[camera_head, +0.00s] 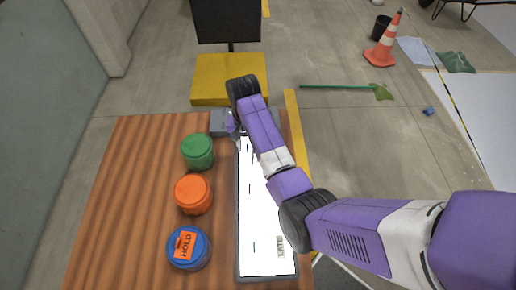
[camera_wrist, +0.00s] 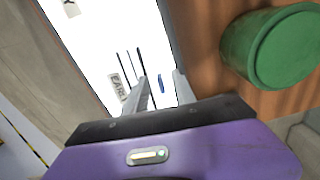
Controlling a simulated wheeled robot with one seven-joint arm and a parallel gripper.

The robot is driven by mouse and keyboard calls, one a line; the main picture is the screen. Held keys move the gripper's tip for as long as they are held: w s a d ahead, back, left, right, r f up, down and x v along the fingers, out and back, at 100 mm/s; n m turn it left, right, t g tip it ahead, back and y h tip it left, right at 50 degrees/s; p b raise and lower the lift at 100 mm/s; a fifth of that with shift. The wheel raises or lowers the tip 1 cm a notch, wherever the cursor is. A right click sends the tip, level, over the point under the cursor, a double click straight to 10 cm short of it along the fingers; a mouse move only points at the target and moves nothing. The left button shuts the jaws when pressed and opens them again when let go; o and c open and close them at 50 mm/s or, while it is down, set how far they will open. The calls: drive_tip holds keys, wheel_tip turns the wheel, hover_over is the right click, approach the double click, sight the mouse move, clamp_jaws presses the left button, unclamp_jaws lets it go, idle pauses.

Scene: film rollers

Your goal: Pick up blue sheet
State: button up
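A small, thin blue piece (camera_wrist: 162,84), which looks like the blue sheet seen nearly edge-on, is on the white board in the wrist view. My gripper (camera_wrist: 164,80) is open, with one fingertip on each side of the blue piece. I cannot tell whether either finger touches it. In the head view, my arm reaches over the far end of the grey-rimmed white board (camera_head: 238,225) and hides much of that area. The blue piece cannot be made out there.
A green canister (camera_wrist: 272,50) stands close on the right. Orange (camera_head: 193,193) and blue HOLD (camera_head: 188,248) canisters stand along the board's left side on the wooden table (camera_head: 135,200).

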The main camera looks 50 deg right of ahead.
drive_tip(key=shift+f, duration=0.1)
drive_tip(key=shift+c, duration=0.2)
clamp_jaws()
idle(1.2)
